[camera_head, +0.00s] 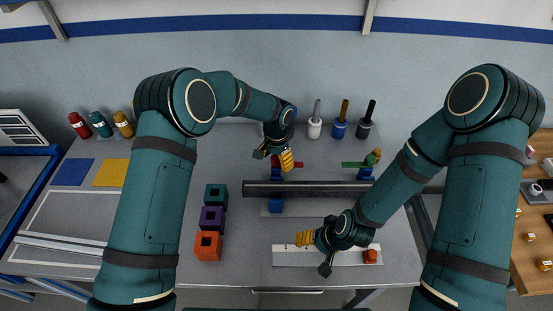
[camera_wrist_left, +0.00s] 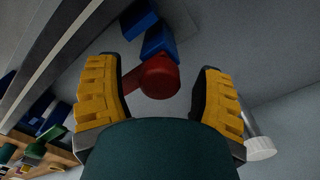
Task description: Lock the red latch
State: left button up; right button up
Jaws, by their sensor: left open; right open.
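The red latch (camera_head: 297,164) sits at the back side of a dark bar (camera_head: 330,188) on the table. It is partly hidden by my left gripper (camera_head: 275,160) in the head view. In the left wrist view, the round red end of the latch (camera_wrist_left: 160,76) lies between the spread yellow fingers of my left gripper (camera_wrist_left: 157,78), with visible gaps to both. A blue block (camera_wrist_left: 158,42) is just beyond the red end. My right gripper (camera_head: 309,248) is open and empty, over a white strip at the table's front.
A green latch (camera_head: 354,164) is farther right along the bar. White, blue and black holders with upright handles (camera_head: 340,129) stand behind. Teal, purple and orange blocks (camera_head: 208,247) stand left of the bar. A red-orange piece (camera_head: 371,256) lies on the white strip (camera_head: 285,262).

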pick_arm(q)
grip_shut()
